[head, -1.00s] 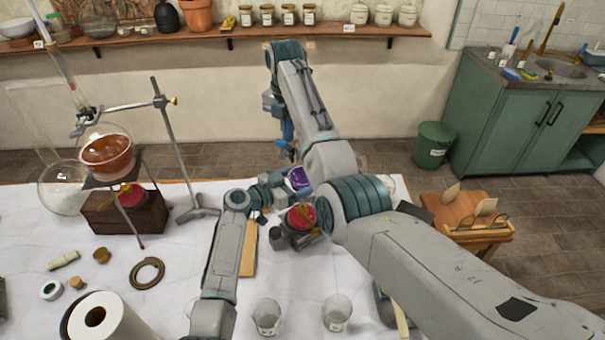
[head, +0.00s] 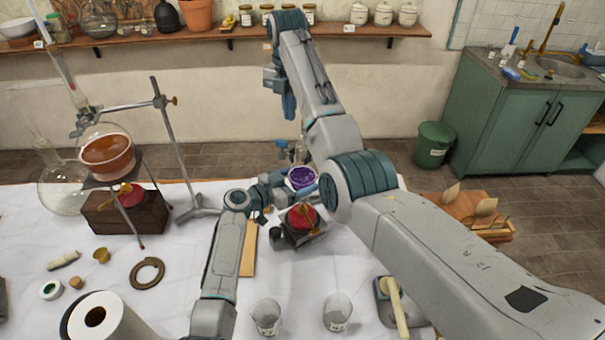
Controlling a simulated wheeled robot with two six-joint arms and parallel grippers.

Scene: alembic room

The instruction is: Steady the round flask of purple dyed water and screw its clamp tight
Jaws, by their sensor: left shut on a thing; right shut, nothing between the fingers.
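The round flask of purple dyed water (head: 302,178) sits at the back middle of the table, above a red burner (head: 302,217). Part of it is hidden by my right arm. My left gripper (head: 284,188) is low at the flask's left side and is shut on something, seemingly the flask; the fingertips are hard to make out. A small clamp part (head: 282,145) shows just above the flask, mostly too small to read. My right gripper (head: 289,108) is shut and empty, pointing down, well above the clamp and apart from it.
At left, a flask of orange liquid (head: 108,153) stands clamped on a metal stand (head: 170,130). A mallet-like tool (head: 394,305) is at front right.

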